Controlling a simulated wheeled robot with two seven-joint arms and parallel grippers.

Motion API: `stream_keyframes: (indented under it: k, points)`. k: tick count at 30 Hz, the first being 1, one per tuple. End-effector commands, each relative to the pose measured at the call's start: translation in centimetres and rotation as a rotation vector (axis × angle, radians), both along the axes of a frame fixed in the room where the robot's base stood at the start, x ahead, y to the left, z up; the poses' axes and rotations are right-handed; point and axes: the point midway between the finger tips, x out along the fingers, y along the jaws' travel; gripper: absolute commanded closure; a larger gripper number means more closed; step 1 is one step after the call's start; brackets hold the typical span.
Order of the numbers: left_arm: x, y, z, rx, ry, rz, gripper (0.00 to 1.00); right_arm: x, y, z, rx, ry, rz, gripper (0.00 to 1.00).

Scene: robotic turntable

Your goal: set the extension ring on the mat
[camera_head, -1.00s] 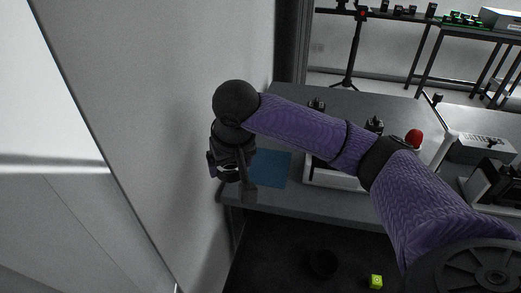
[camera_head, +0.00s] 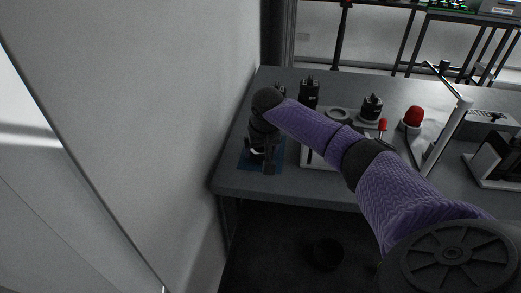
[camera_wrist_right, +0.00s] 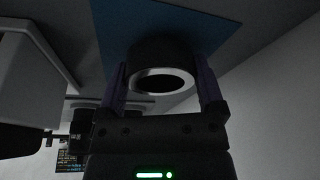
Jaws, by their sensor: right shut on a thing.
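The extension ring (camera_wrist_right: 162,62) is a black cylinder with a pale rim around a dark opening. It shows in the right wrist view between the two fingers of my right gripper (camera_wrist_right: 160,88), which is shut on it. The blue mat (camera_wrist_right: 205,38) lies just beyond the ring in that view; I cannot tell whether they touch. In the head view my right gripper (camera_head: 262,160) is over the mat (camera_head: 277,157) at the table's left front corner and hides most of it. The ring is mostly hidden there. My left gripper is not in view.
A white tray (camera_head: 318,160) is right of the mat, with black parts, including one (camera_head: 310,92), around it. A red dome (camera_head: 413,116) and a pale angled post (camera_head: 447,135) stand farther right. The wall (camera_head: 200,90) is close on the left. A dark bin (camera_head: 328,253) is below.

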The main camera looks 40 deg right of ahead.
Motion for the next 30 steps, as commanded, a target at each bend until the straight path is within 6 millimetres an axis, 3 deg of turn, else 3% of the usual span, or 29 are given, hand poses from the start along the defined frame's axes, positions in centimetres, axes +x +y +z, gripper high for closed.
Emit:
stream_keyframes:
  k: [9,10,11,20,30]
  points:
    - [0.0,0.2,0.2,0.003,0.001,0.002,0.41,0.0,0.1,-0.2,0.001,-0.002,0.001,0.84]
    - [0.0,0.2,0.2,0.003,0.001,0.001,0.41,0.0,0.1,-0.2,0.001,-0.002,0.001,0.09]
    - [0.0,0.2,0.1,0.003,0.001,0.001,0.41,0.0,0.1,-0.2,0.001,-0.002,0.001,0.03]
    - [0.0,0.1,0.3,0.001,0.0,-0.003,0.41,0.0,0.0,0.5,0.0,-0.003,-0.001,0.0]
    - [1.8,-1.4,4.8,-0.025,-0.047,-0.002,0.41,-2.3,1.3,9.5,0.0,-0.007,0.002,0.0]
